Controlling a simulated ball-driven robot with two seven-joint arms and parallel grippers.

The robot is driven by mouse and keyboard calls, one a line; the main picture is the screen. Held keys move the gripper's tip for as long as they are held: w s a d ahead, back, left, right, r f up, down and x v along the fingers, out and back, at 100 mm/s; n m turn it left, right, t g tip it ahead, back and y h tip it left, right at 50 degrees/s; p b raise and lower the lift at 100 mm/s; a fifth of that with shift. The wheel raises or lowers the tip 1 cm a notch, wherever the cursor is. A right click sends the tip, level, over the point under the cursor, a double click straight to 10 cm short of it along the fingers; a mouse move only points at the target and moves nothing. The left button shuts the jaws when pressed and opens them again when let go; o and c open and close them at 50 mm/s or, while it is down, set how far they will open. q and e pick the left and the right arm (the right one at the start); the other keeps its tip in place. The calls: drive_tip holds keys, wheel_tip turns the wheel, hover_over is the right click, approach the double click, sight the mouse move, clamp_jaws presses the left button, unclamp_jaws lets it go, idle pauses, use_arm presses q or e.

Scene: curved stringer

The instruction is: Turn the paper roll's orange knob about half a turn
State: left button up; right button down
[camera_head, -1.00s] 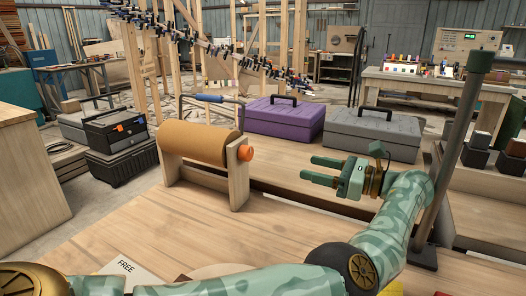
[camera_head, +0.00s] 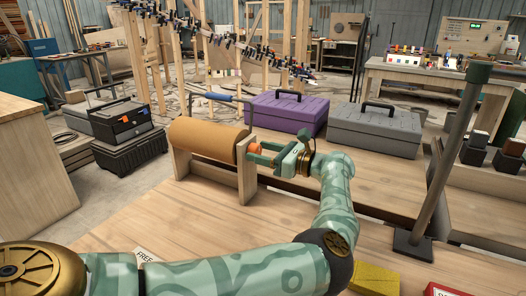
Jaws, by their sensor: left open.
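The brown paper roll (camera_head: 208,140) lies across a wooden stand (camera_head: 246,182) on the bench. Its orange knob (camera_head: 256,149) sticks out at the right end of the stand and shows only in part. My left gripper (camera_head: 262,153) is at the knob from the right, its fingers pointing left. The two green fingers are open, one on the far side and one on the near side of the knob. Whether they touch it cannot be told. My right gripper is not in view.
A purple case (camera_head: 287,112) and a grey case (camera_head: 375,131) stand behind on the bench. A dark green-topped post (camera_head: 448,160) rises at the right. A yellow block (camera_head: 377,279) and a red box (camera_head: 446,289) lie at the front right.

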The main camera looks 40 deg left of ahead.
use_arm(q)
drive_tip(key=c, duration=1)
drive_tip(key=shift+m, duration=0.4)
